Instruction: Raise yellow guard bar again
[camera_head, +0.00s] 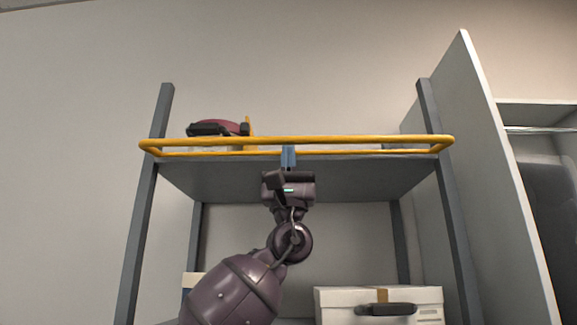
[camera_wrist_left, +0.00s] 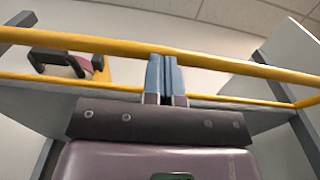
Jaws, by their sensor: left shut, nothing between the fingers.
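The yellow guard bar (camera_head: 345,140) is a long loop that runs across the front of the upper shelf, between the two front posts. It also crosses the left wrist view (camera_wrist_left: 232,64). My left gripper (camera_head: 288,150) points upward at the middle of the bar, with its blue fingers closed together and nothing between them. In the left wrist view the fingertips (camera_wrist_left: 164,60) overlap the upper yellow rail. I cannot tell whether they touch it. My right gripper is in neither view.
A dark red object with a black handle (camera_head: 217,128) sits on the upper shelf at the left. The shelf underside (camera_head: 350,178) is close behind my gripper. A white box (camera_head: 335,303) stands below. A tall grey panel (camera_head: 490,170) closes the right side.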

